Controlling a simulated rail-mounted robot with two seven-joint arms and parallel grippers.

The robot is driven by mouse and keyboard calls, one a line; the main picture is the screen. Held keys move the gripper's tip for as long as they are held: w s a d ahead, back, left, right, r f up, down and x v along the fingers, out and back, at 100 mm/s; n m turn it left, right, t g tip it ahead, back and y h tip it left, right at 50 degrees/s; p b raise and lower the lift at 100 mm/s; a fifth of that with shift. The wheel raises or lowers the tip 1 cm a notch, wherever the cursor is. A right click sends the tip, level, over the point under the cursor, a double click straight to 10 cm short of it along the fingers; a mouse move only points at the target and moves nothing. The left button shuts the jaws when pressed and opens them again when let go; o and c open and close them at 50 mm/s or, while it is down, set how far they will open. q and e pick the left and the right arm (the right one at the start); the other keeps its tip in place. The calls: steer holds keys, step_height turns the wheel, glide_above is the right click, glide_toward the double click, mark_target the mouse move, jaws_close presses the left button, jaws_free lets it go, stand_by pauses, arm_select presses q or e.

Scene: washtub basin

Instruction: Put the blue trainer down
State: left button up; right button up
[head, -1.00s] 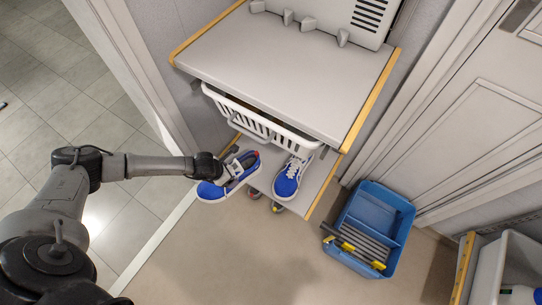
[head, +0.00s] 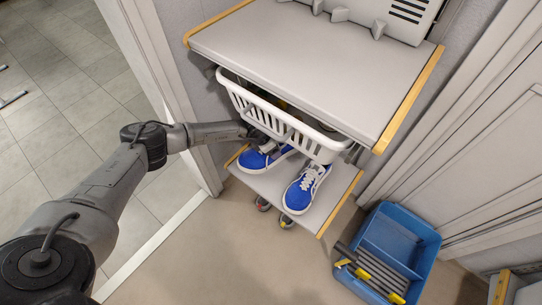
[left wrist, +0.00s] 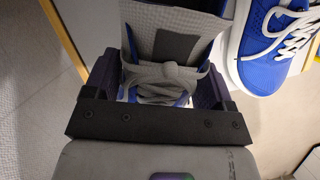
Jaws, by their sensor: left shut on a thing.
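My left gripper (head: 264,144) is shut on a blue trainer (head: 256,161) with a white sole, over the left part of the low grey shelf (head: 266,187). I cannot tell whether its sole touches the shelf. In the left wrist view the gripper's dark fingers (left wrist: 158,85) stand on both sides of the held trainer's grey lining (left wrist: 176,16). A second blue trainer (head: 297,198) with white laces stands on the shelf just to the right; it also shows in the left wrist view (left wrist: 262,62). My right gripper is not in view.
A white basket (head: 285,122) hangs close above the trainers, under a grey upper shelf (head: 300,62). Castors (head: 286,221) show under the low shelf. A blue tub (head: 420,238) with a grey, yellow-ended rack stands on the floor at right. The shelf's front strip is bare.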

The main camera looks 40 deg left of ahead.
arm_select(q)
steer(key=shift+s+f, duration=0.15)
steer(key=shift+f, duration=0.2)
steer(key=f+b, duration=0.2)
steer(key=f, duration=0.1)
steer(key=f+b, duration=0.1)
steer(key=b, duration=0.1)
steer(key=shift+w+f, duration=0.25)
steer(key=shift+w, duration=0.1)
